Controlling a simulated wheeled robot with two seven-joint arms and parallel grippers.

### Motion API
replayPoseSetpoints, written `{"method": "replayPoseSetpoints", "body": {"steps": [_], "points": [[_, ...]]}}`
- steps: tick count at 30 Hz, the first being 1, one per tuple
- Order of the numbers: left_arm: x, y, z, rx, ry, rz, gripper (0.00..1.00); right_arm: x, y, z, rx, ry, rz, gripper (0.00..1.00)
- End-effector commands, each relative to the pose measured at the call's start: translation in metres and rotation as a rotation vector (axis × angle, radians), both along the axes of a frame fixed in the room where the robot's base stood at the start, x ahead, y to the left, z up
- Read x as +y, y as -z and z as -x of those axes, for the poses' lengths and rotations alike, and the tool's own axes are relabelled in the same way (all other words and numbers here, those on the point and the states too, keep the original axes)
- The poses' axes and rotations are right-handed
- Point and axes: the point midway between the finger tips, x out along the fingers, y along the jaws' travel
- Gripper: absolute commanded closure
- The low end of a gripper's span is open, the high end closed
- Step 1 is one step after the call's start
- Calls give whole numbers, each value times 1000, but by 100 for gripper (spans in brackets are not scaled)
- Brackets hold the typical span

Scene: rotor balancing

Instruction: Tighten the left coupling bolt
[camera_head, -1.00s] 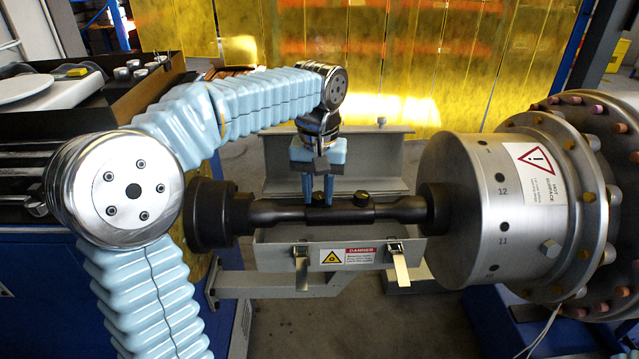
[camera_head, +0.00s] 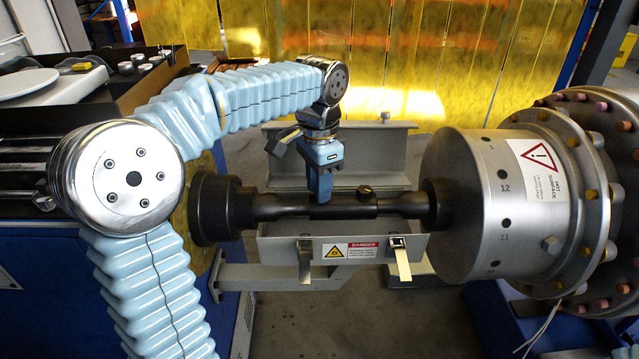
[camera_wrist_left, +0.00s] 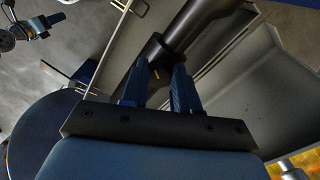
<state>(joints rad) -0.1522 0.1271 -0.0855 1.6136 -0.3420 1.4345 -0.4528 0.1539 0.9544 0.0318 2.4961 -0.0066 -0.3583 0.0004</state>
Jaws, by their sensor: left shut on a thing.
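My left gripper (camera_head: 321,200) reaches down onto the dark shaft (camera_head: 286,211), left of the middle of the coupling. Its blue fingers are shut on the left coupling bolt, which the fingers hide in the head view. From the head, one finger stands in front of the other. The second coupling bolt (camera_head: 367,193), dark with a yellow mark, sits uncovered just to the right. In the left wrist view, the two blue fingers (camera_wrist_left: 157,88) stand on either side of a dark part with a small yellow mark. My right gripper is not in view.
A grey open guard box (camera_head: 273,247) with latches and a danger label lies under the shaft, its lid (camera_head: 385,152) raised behind. A large metal rotor housing (camera_head: 480,225) stands right. A black flange (camera_head: 207,207) ends the shaft on the left.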

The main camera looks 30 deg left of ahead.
Motion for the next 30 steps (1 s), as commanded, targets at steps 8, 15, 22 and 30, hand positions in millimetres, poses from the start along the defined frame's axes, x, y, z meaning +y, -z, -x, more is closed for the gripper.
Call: {"method": "replayPoseSetpoints", "body": {"steps": [8,15,22,30], "points": [[2,0,-2,-2,260,0,100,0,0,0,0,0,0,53],[2,0,-3,-3,488,1,100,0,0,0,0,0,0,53],[3,0,-4,-3,693,0,100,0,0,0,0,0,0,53],[3,0,-6,-3,871,0,100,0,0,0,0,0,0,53]]}}
